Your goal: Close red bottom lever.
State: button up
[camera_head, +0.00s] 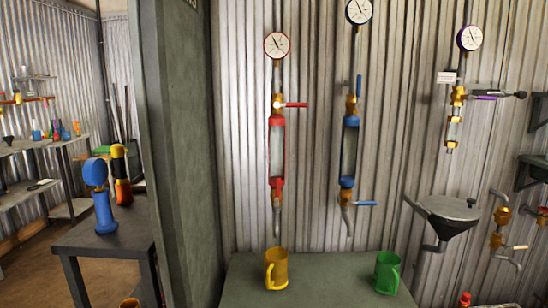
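A red-framed sight tube (276,150) hangs on the corrugated wall, left of the blue one. A round gauge (277,45) sits above it. Its red top lever (297,104) sticks out sideways to the right from a brass valve. At its foot is a brass bottom valve (276,198) with a spout pointing down. I cannot clearly make out the red bottom lever there; no handle sticks out sideways. My gripper is not in view.
A blue sight tube (349,155) has an upright top lever (359,86) and a sideways bottom lever (365,203). A yellow mug (276,268) and green mug (387,272) stand on the grey table (330,280) below. A wall edge (178,150) stands left.

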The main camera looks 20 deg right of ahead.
aim_at(277, 190)
jog(key=i+z, duration=0.55)
jog(key=i+j+z, duration=0.1)
jog(key=z, duration=0.15)
jog(key=i+j+z, duration=0.1)
jog(key=z, duration=0.15)
